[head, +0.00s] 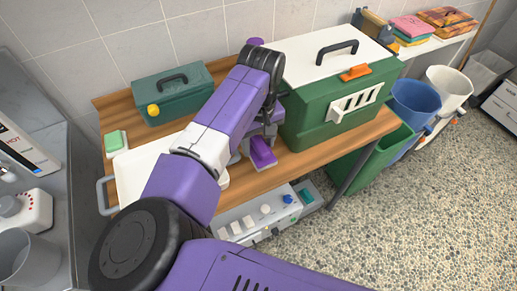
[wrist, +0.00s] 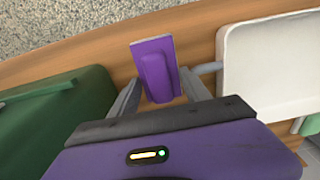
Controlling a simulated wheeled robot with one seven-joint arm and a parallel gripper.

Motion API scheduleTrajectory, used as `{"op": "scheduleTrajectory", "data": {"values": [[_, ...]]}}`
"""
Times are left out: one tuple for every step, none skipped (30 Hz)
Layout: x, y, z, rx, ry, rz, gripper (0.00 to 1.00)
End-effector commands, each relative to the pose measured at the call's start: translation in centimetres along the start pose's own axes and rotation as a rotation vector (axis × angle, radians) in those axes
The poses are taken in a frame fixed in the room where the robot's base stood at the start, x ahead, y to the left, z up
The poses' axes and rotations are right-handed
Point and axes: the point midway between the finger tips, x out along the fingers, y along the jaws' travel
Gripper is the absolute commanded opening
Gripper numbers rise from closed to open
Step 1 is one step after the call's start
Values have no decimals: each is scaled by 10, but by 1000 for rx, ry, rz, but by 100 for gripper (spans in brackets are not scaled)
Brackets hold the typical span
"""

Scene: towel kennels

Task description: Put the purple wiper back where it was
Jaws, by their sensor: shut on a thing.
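The purple wiper (head: 262,153) is between my gripper's fingers, over the front part of the wooden table (head: 295,160), just left of the green carrier. In the wrist view the wiper (wrist: 153,62) has a flat purple plate and a raised grip, and the fingers stand on both sides of the grip. My gripper (wrist: 160,92) is shut on it; it also shows in the head view (head: 258,138), pointing down. I cannot tell whether the wiper touches the table. My arm hides part of the table behind it.
The green carrier (head: 310,118) with a white lid stands close right of my gripper. A white tray (head: 135,172) lies to the left, with a green toolbox (head: 185,95) and a green sponge (head: 113,141) near it. Bins (head: 410,105) stand at right.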

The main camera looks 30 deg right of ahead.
Motion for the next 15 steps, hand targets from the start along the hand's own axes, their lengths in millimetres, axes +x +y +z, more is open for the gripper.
{"op": "scheduleTrajectory", "data": {"values": [[7, 0, 1, 0, -2, -1, 0], [12, 0, 1, 0, -3, -1, 0], [18, 0, 1, -1, -3, -1, 0], [22, 0, 1, 0, -3, -1, 0], [26, 0, 2, 0, -3, -1, 0], [30, 0, 1, 0, -2, 0, 0], [32, 0, 1, 0, -1, 0, 0], [34, 0, 2, 0, -1, 0, 0], [35, 0, 2, 0, -1, -1, 0], [36, 0, 2, 0, -1, -1, 0], [36, 0, 2, 0, -1, -1, 0], [36, 0, 2, 0, -1, -1, 0], [36, 0, 2, 0, -1, 0, 0], [36, 0, 2, 0, -1, 0, 0], [36, 0, 2, 0, -1, 0, 57]]}}
